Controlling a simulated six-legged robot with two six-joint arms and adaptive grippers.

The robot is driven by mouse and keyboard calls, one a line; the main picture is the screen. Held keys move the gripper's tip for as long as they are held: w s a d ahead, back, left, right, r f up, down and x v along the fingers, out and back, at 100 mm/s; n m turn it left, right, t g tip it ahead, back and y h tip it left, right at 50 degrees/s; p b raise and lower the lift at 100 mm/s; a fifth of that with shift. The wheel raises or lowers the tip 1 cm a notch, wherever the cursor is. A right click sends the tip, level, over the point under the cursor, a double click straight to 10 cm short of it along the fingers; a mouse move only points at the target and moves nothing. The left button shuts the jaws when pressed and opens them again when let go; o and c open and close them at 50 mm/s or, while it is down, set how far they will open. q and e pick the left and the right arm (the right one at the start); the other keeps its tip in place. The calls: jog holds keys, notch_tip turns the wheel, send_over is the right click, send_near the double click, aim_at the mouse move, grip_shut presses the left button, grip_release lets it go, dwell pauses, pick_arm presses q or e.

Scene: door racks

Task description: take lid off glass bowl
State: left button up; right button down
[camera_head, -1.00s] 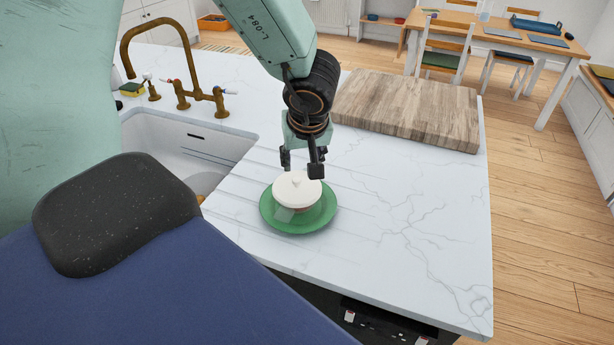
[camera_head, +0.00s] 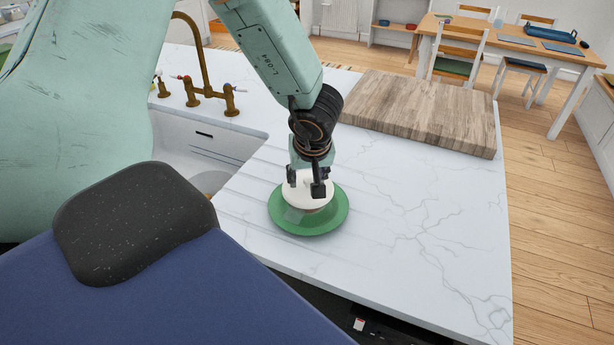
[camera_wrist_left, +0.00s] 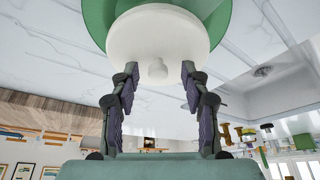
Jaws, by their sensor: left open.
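My right gripper is not in view.
A wooden board (camera_head: 418,112) lies behind the plate to the right. The sink (camera_head: 200,158) and brass tap (camera_head: 204,75) are to the left. The marble counter (camera_head: 430,230) is clear to the right of the plate.

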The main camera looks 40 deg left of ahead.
pick_arm(q)
jog(key=shift+d+r, duration=0.2)
jog(key=shift+d, duration=0.1)
jog(key=shift+c, duration=1.1)
jog(key=shift+s, duration=0.1)
jog(key=shift+c, duration=0.8)
jog(key=shift+a+f, duration=0.15)
jog(key=shift+a, duration=0.1)
jog(key=c, duration=0.5)
jog(key=shift+c, duration=0.3)
jog(key=shift+d, duration=0.15)
